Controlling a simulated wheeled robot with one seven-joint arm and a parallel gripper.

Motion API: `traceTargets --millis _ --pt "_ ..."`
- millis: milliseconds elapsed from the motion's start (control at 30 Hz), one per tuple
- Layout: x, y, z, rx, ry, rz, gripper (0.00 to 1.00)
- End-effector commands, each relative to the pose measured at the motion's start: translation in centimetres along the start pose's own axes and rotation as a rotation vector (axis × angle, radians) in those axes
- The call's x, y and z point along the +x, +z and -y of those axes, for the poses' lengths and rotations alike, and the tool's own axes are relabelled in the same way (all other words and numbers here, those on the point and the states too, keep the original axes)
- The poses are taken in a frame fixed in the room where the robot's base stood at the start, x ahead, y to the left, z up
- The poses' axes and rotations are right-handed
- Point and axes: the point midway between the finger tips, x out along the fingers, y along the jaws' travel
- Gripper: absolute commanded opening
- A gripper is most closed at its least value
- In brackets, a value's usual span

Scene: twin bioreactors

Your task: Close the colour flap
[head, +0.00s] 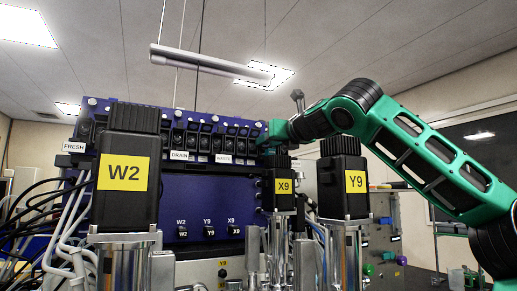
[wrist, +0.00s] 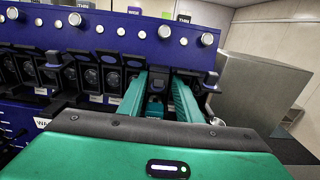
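A blue pump rack (head: 215,110) carries a row of black flaps. It also shows in the wrist view (wrist: 190,62), with a row of silver knobs above the flaps. No label that I can read says colour, so I cannot tell which flap is the colour one. My gripper (wrist: 158,82) is at the right end of the row, its two green fingers apart with no object clearly held. Black flaps (wrist: 112,78) are left of the fingers, and another black part (wrist: 209,80) is just right of them. Contact is unclear. In the head view my gripper (head: 270,138) is at the rack's right end, partly hidden.
Black motor blocks labelled W2 (head: 124,195), X9 (head: 283,200) and Y9 (head: 344,190) stand in front of the rack. Cables (head: 65,235) hang at left. A silver bar (head: 210,63) hangs above. A grey box (wrist: 258,90) stands right of the rack.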

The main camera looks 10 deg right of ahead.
Motion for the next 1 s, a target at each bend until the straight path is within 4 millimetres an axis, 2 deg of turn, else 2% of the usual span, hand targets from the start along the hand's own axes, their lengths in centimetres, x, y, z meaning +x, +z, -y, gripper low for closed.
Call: traceTargets --millis 333,367,467,667,1000 --pt "0.17 0.01 -0.12 0.000 0.000 0.000 0.31" --pt "0.17 0.01 -0.10 0.000 0.000 0.000 0.26" --pt "0.15 0.01 -0.03 0.000 0.000 0.000 0.03" --pt "0.20 -0.13 0.17 -0.002 -0.002 0.009 0.03" --pt "0.23 -0.35 0.39 -0.002 -0.004 0.118 0.03"
